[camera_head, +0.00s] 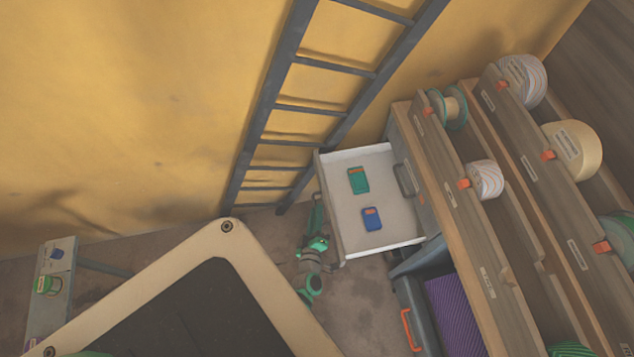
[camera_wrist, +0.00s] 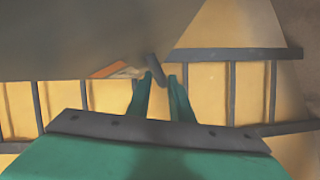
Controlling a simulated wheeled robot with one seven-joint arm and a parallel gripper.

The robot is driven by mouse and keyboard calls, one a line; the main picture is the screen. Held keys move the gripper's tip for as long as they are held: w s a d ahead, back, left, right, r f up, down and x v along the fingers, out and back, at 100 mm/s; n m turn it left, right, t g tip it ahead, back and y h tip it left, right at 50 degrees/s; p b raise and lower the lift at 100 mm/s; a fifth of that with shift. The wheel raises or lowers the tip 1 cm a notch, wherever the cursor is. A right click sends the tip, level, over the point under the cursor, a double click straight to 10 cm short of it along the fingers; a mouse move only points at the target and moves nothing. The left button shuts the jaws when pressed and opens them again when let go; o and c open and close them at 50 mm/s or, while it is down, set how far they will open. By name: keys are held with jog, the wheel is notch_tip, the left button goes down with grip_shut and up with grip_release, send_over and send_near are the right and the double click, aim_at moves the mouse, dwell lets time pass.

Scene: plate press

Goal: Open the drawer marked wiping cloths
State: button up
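An open drawer (camera_head: 343,229) with a white inside sticks out to the left from the cabinet in the head view. A green packet (camera_head: 358,181) and a blue packet (camera_head: 372,219) lie in it. The writing on its front is not readable in either view. My gripper (camera_wrist: 160,78) is at the outside of the drawer front. Its green fingers stand on both sides of a dark handle bar (camera_wrist: 154,66), which fills the gap between their tips. An orange and white label (camera_wrist: 116,69) shows beside the handle. In the head view the drawer's front and handle are largely hidden.
The wooden cabinet (camera_head: 450,185) holds several spools and rolls at right. A dark handle (camera_head: 405,180) is on its face above the open drawer. A grey bin (camera_head: 414,309) stands below. A ladder (camera_head: 262,125) leans on the yellow wall close behind the drawer.

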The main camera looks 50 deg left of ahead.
jog(key=shift+o, duration=0.3)
jog(key=v, duration=1.1)
jog(key=shift+a, duration=0.1)
jog(key=s+d+r+m+t+h, duration=0.2)
jog(key=d+r+m+h, duration=0.3)
jog(key=d+r+m, duration=0.5)
jog(key=s+d+r+m+t+h, duration=0.2)
jog(key=d+r+m+h, duration=0.4)
jog(key=d+r+m, duration=0.4)
jog(key=s+d+r, duration=0.1)
jog(key=d+r, duration=0.3)
jog(key=r, duration=0.3)
jog(key=shift+d+m, duration=0.3)
jog(key=shift+s+a+r, duration=0.1)
